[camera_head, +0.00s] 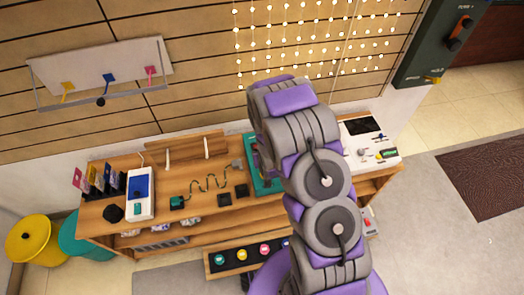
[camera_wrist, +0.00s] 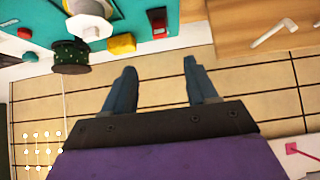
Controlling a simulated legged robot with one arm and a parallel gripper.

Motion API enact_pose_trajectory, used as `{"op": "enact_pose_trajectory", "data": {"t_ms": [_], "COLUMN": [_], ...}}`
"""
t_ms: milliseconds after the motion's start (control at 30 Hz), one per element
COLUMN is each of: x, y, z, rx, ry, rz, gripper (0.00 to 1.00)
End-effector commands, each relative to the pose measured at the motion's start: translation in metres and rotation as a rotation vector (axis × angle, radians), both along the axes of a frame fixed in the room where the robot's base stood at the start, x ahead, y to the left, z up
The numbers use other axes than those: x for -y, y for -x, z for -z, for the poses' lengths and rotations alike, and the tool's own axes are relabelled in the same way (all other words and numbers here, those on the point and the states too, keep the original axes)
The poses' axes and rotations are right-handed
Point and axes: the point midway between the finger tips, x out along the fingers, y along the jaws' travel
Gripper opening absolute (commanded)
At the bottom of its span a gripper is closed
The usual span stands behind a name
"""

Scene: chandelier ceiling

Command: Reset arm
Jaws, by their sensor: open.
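My purple and grey arm rises through the middle of the head view, in front of the wooden workbench (camera_head: 215,217). My gripper (camera_wrist: 155,85) shows in the wrist view with its two dark fingers spread apart and nothing between them. Behind the fingers is the slatted wood wall (camera_wrist: 240,85). In the head view the gripper itself is hidden behind the arm's upper links.
On the bench are a white and blue device (camera_head: 141,193), a green wavy wire (camera_head: 207,184) and a teal board (camera_head: 262,178), partly hidden by my arm. Yellow (camera_head: 34,240) and teal bins stand at the left. Open floor (camera_head: 425,220) lies to the right.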

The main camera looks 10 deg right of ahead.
Motion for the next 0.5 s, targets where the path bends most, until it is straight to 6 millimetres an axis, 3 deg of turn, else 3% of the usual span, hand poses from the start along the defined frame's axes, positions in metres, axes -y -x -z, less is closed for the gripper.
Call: {"op": "enact_pose_trajectory", "data": {"t_ms": [333,500], "x": [0.0,0.003], "y": [0.0,0.001], "z": [-0.002,-0.017], "rx": [-0.004,-0.036], "ry": [0.001,0.007], "rz": [0.001,0.007], "gripper": [0.57,0.57]}}
